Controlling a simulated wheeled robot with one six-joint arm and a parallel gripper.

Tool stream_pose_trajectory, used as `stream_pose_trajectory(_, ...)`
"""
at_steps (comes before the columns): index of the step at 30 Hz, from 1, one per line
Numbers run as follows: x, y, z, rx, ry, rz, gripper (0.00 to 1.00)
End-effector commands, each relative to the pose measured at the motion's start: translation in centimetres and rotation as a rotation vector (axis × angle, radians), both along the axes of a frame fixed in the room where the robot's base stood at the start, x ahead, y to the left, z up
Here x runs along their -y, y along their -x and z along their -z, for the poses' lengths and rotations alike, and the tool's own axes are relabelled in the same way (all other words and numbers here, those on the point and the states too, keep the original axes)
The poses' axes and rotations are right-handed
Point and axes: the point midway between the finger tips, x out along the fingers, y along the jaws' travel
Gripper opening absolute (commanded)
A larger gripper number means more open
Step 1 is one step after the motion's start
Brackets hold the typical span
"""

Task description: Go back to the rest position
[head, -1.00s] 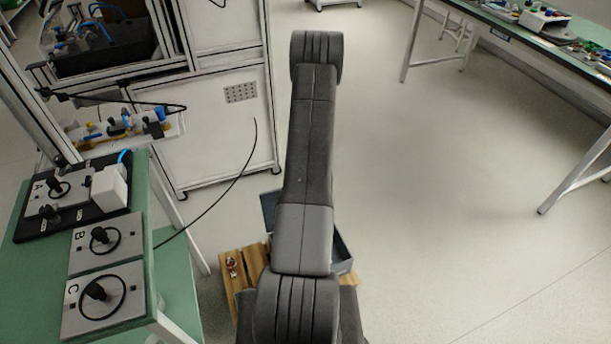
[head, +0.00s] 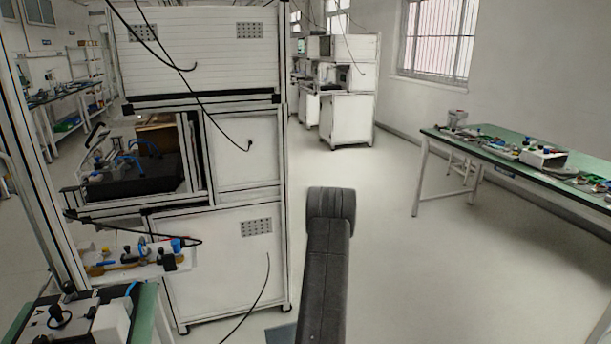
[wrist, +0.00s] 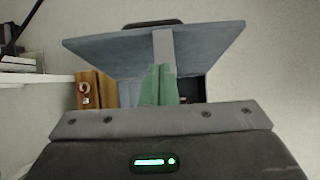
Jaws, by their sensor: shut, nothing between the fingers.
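My gripper (wrist: 160,85) shows in the wrist view as green fingers close together, shut and empty. Behind them is a blue-grey panel (wrist: 105,42) with a dark handle-like piece at its top edge. The fingers overlap it in the picture; I cannot tell whether they touch it. In the head view my dark arm link rises from the bottom edge at the middle. My gripper is not seen there.
In the wrist view, a brown wooden piece (wrist: 92,85) with a small reddish-white part lies left of the fingers. In the head view, a white machine cabinet (head: 225,285) stands left, a device table (head: 145,315) lower left, a green-topped bench (head: 480,150) right. Open floor lies between.

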Motion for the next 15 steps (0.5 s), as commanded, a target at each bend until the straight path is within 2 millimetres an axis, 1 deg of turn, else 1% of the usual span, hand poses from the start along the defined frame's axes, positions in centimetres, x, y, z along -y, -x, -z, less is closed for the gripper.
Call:
stream_pose_trajectory(1,-0.2,-0.4,0.6,-0.001,0.0,-0.001,0.0)
stream_pose_trajectory(6,-0.5,-1.4,2.3,0.0,0.0,-0.002,0.0)
stream_pose_trajectory(10,-0.7,-1.9,3.1,0.0,0.001,-0.001,0.0)
stream_pose_trajectory(15,-0.7,-2.2,3.5,0.0,0.001,-0.001,0.0)
